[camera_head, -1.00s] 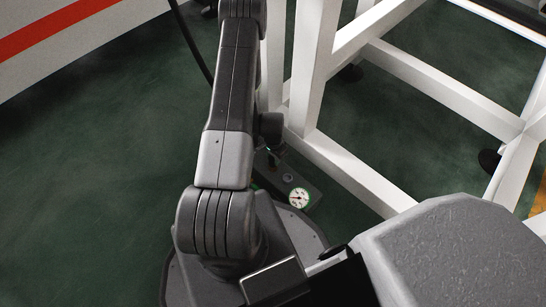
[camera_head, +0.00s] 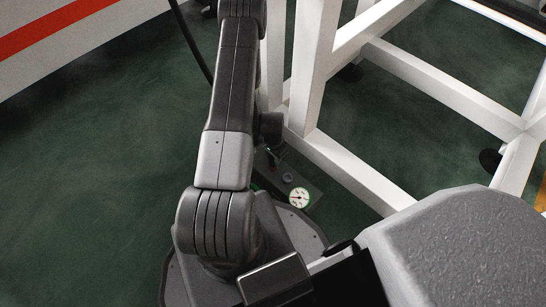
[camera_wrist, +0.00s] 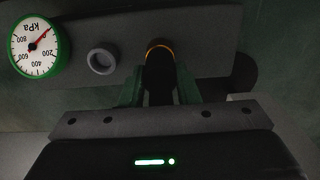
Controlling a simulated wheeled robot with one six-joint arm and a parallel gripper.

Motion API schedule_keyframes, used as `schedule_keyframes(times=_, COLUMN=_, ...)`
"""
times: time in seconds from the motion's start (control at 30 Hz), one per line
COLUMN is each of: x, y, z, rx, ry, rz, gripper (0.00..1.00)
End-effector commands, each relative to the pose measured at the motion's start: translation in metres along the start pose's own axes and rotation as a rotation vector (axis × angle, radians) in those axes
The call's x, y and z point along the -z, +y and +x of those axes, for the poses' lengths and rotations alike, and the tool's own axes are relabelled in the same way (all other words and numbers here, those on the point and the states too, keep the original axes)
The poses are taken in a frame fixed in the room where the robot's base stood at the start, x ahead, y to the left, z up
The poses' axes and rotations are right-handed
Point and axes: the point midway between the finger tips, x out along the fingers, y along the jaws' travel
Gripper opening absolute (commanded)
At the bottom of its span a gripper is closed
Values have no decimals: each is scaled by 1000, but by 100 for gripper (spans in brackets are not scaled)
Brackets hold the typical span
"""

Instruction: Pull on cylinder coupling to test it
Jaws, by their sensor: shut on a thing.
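In the wrist view, my gripper (camera_wrist: 160,92) has its green fingers shut on a dark cylinder coupling (camera_wrist: 160,72) with an orange ring at its far end. The ring sits against a grey panel (camera_wrist: 205,30), and the coupling looks seated there. The fingers stand on either side of it. The view is dark, so the coupling's outline is unclear. In the head view my arm hides most of the gripper and the coupling.
A green-rimmed kPa gauge (camera_wrist: 37,46) and a round grey fitting (camera_wrist: 102,61) sit on the panel left of the coupling. In the head view the gauge (camera_head: 299,197) shows beside my arm. A white frame (camera_head: 310,100) stands close on the right. Green floor (camera_head: 100,150) is clear at left.

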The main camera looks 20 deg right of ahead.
Motion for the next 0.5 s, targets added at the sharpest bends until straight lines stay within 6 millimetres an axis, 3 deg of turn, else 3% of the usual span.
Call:
schedule_keyframes(times=0.1, x=0, y=0, z=1, rx=0, ry=0, rz=0, gripper=6)
schedule_keyframes(times=0.13, x=0, y=0, z=1, rx=0, ry=0, rz=0, gripper=31)
schedule_keyframes(times=0.27, x=0, y=0, z=1, rx=0, ry=0, rz=0, gripper=54)
schedule_keyframes(times=0.5, x=0, y=0, z=1, rx=0, ry=0, rz=0, gripper=54)
